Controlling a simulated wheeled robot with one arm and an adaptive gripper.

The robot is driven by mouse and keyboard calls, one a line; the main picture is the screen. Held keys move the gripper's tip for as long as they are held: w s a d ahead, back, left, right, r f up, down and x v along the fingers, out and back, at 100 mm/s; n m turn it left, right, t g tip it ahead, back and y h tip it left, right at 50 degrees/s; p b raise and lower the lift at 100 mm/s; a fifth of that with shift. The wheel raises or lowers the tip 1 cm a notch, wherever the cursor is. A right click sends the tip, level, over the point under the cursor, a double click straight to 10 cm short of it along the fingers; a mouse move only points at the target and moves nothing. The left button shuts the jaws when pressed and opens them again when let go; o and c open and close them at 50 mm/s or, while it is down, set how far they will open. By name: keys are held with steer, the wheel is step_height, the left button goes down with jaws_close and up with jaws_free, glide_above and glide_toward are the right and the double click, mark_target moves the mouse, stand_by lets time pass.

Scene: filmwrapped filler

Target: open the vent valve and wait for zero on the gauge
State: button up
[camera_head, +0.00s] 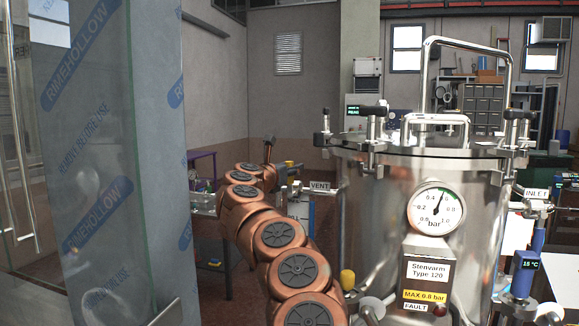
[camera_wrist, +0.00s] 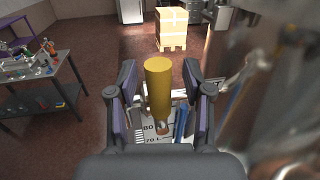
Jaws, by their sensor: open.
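The steel pressure vessel (camera_head: 385,220) stands at the right in the head view. Its round gauge (camera_head: 437,209) has the needle pointing nearly straight up, around the middle of the 0 to 1.0 bar scale, clearly off zero. The VENT label (camera_head: 320,186) is on the vessel's left side. A small yellow part (camera_head: 289,164) shows left of it, beside my arm's end. In the wrist view my gripper (camera_wrist: 158,88) is open, with a yellow cylindrical handle (camera_wrist: 158,82) between its fingers. I see gaps on both sides. The lower valve parts are partly hidden.
A glass panel with blue-printed film (camera_head: 105,150) stands close at the left. An INLET fitting (camera_head: 536,194) and blue thermometer (camera_head: 527,265) are on the vessel's right. A workbench (camera_wrist: 40,80) and a pallet with a carton (camera_wrist: 172,28) stand on the floor behind.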

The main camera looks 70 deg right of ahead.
steer(key=shift+d, duration=0.2)
steer(key=shift+c, duration=0.4)
jaws_close()
